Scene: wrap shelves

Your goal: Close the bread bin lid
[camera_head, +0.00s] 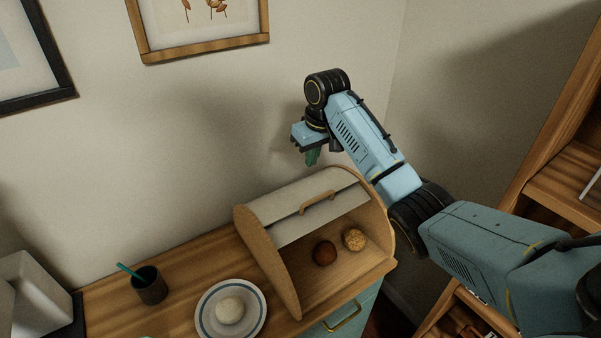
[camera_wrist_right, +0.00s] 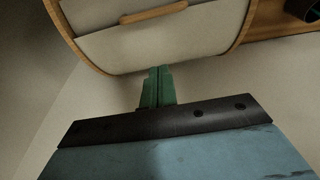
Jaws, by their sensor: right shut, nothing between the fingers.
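The bread bin (camera_head: 268,262) stands on the wooden counter, with curved wooden side walls. Two round bread rolls, one dark (camera_head: 324,253) and one lighter (camera_head: 354,239), lie inside. My right gripper (camera_head: 312,157) is above and behind the bin near the wall, shut and empty, apart from the lid. In the right wrist view the shut green fingers (camera_wrist_right: 158,84) point toward the lid (camera_wrist_right: 160,35) and its handle (camera_wrist_right: 153,13). My left gripper is not in view.
A plate (camera_head: 204,305) with a round pale bun (camera_head: 229,310) sits left of the bin. A dark cup (camera_head: 150,287) with a teal utensil stands farther left. A wooden shelf (camera_head: 565,190) is at the right. Wall behind the bin limits room.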

